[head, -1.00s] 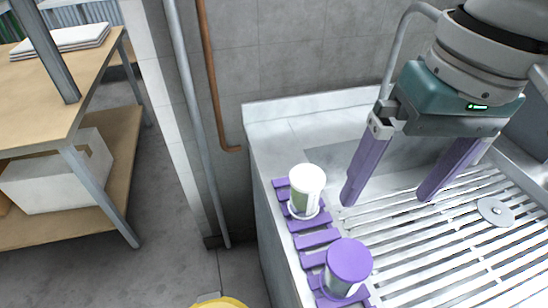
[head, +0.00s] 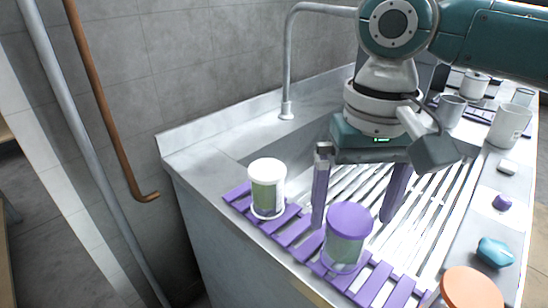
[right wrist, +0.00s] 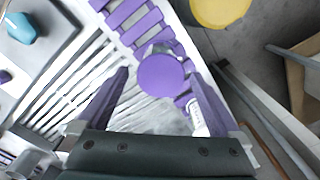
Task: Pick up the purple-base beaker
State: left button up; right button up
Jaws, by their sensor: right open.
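The beaker with a purple lid and purple base (head: 346,240) stands upright on a purple slatted rack (head: 292,232) at the sink's near edge. A second beaker with a white lid and green band (head: 267,188) stands left of it on the rack. My right gripper (head: 353,222) is open and points down just behind the purple beaker. In the right wrist view the purple lid (right wrist: 161,76) shows between the open fingers (right wrist: 158,80); the white beaker (right wrist: 197,118) is partly hidden beside one finger. No contact with the purple beaker is clear. My left gripper is not in view.
A steel sink with a slatted grid (head: 345,185) lies behind the rack, with a tap (head: 290,60) at the back. Cups (head: 508,125), a blue object (head: 495,252) and an orange round top (head: 470,290) are at right. A yellow round object (right wrist: 220,10) is off the counter.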

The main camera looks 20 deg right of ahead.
aim_at(350, 216)
notch_tip(350, 216, down, 3)
jog(key=shift+w+f, duration=0.15)
jog(key=shift+c, duration=0.2)
jog(key=c, duration=1.3)
